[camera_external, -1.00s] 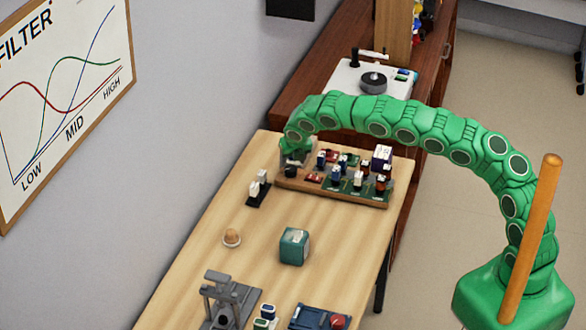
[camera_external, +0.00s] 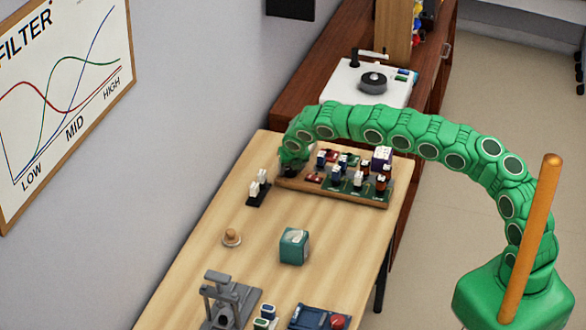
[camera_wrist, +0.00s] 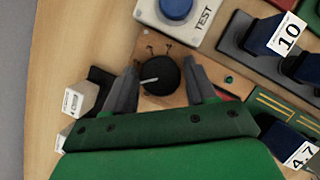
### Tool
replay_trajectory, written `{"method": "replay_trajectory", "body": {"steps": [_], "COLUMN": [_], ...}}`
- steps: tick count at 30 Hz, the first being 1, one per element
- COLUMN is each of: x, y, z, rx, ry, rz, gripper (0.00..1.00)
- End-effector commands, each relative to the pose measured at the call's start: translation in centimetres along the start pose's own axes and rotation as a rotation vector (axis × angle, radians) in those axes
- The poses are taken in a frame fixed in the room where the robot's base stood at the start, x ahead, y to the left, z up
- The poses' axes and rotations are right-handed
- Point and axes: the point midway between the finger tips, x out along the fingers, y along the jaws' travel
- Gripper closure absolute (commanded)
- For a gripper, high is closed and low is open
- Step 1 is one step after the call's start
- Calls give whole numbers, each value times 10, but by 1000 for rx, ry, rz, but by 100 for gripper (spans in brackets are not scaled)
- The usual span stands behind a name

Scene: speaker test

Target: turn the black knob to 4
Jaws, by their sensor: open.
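The black knob (camera_wrist: 160,77) shows in the wrist view with a white pointer line toward the left. It sits on a wooden board (camera_wrist: 185,55), with small marks above it that are too small to read. My gripper (camera_wrist: 163,85) is open, with one grey finger on each side of the knob; I cannot tell if either finger touches it. In the external view my gripper (camera_external: 292,160) is low over the left end of the board (camera_external: 340,193) and hides most of the knob.
A blue button (camera_wrist: 176,8) marked TEST is beyond the knob. Parts marked 10 (camera_wrist: 285,35) and 4.7 (camera_wrist: 302,155) stand to the right. White-topped blocks (camera_external: 258,188) stand left of the board. A teal box (camera_external: 294,246) is nearer on the table, with bare wood around it.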

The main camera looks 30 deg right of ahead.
Motion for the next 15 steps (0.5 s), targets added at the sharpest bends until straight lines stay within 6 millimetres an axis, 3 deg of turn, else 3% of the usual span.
{"method": "replay_trajectory", "body": {"steps": [1,9,15], "x": [0,0,0], "y": [0,0,0], "z": [0,0,0], "rx": [0,0,16], "ry": [0,1,1], "rz": [0,0,-6], "gripper": [47,85,85]}}
